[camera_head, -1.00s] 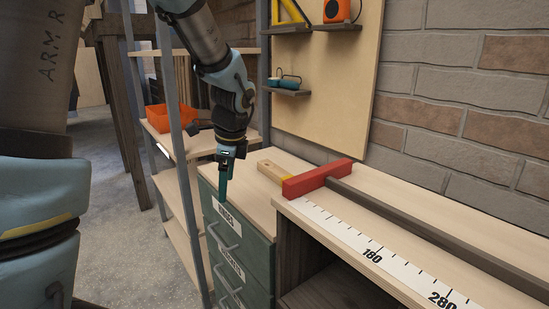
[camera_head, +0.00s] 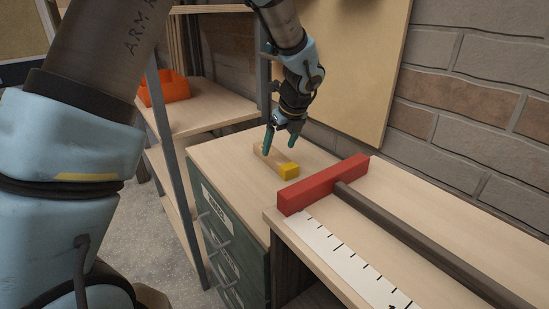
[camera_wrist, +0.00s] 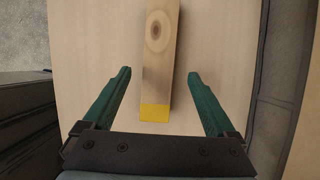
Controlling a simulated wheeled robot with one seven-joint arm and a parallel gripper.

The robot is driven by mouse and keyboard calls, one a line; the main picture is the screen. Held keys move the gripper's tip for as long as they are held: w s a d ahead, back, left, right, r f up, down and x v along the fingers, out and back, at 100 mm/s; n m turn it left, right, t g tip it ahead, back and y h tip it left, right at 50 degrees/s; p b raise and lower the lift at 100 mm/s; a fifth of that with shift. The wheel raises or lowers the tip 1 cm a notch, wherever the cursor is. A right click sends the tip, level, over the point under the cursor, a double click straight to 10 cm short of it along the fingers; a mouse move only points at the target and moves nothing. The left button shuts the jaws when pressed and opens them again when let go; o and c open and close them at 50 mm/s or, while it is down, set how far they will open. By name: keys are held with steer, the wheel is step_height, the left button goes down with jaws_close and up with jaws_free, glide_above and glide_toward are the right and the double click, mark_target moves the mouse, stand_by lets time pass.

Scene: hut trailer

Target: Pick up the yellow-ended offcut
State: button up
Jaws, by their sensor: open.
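The yellow-ended offcut (camera_head: 275,161) is a short pale wood block lying on top of the green drawer cabinet (camera_head: 230,235). Its yellow end (camera_head: 289,170) points toward the red stop. In the wrist view the offcut (camera_wrist: 157,60) runs up the picture, with a knot on its face and its yellow end (camera_wrist: 155,112) nearest me. My gripper (camera_head: 281,144) is open, with its fingers above the offcut. In the wrist view the two green fingers of my gripper (camera_wrist: 160,76) stand on either side of the offcut, with a gap on each side.
A red stop block (camera_head: 323,184) with a dark rail (camera_head: 420,240) lies on the bench beside the cabinet, along a white measuring scale (camera_head: 340,262). A grey shelf post (camera_head: 172,150) stands at the left, with an orange bin (camera_head: 165,89) on the shelf. A brick wall is behind.

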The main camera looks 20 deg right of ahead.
mark_target(275, 154)
steer(key=shift+p+x, duration=0.55)
steer(key=shift+x, duration=1.8)
steer(key=shift+a, duration=0.15)
jaws_close()
